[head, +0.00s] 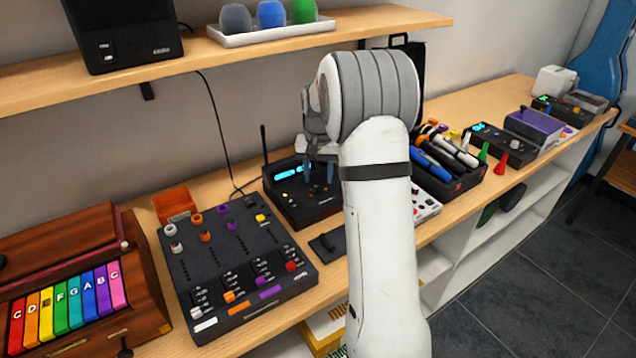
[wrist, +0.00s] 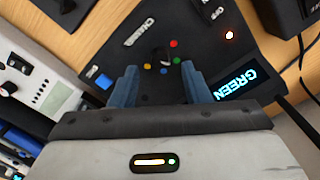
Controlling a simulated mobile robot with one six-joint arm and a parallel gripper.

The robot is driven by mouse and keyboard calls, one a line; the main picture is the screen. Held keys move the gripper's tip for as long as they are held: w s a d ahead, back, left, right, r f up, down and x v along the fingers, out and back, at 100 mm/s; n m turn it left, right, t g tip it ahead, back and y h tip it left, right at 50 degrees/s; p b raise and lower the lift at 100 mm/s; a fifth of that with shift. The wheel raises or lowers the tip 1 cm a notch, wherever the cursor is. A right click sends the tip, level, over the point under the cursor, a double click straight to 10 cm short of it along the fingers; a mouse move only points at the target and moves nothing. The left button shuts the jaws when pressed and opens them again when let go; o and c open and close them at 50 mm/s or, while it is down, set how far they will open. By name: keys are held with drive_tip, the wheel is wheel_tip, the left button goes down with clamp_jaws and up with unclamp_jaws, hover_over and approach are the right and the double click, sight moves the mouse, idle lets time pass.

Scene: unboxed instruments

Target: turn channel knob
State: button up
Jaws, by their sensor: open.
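The black receiver unit (head: 275,207) with a lit cyan display (head: 293,172) stands on the bench, below my gripper (head: 321,172). The display (wrist: 243,84) reads "GREEN". My gripper (wrist: 159,70) is open, its blue-grey fingers to either side of the knob and apart from it. I cannot tell the tip height above the panel or the pointer's direction. The knob is not clear in the head view.
A mixer (head: 232,262) with many knobs sits to the left, beside a rainbow-keyed wooden instrument (head: 70,300). A shelf (head: 190,58) hangs above.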

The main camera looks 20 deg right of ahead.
sight(318, 187)
drive_tip(key=shift+r, duration=2.25)
drive_tip(key=shift+s, duration=0.1)
drive_tip(key=s+a+r+n, duration=0.1)
drive_tip(key=s+a+r, duration=0.4)
drive_tip(key=s, duration=0.2)
drive_tip(key=s+a+n+t, duration=0.1)
drive_tip(key=s+a+n, duration=0.1)
drive_tip(key=s, duration=1)
drive_tip(key=s+a+f+n+t, duration=0.1)
drive_tip(key=s+a, duration=0.4)
drive_tip(key=s, duration=0.7)
drive_tip(key=shift+a+f+n+t, duration=0.2)
drive_tip(key=shift+n+t, duration=0.3)
drive_tip(key=shift+n, duration=0.1)
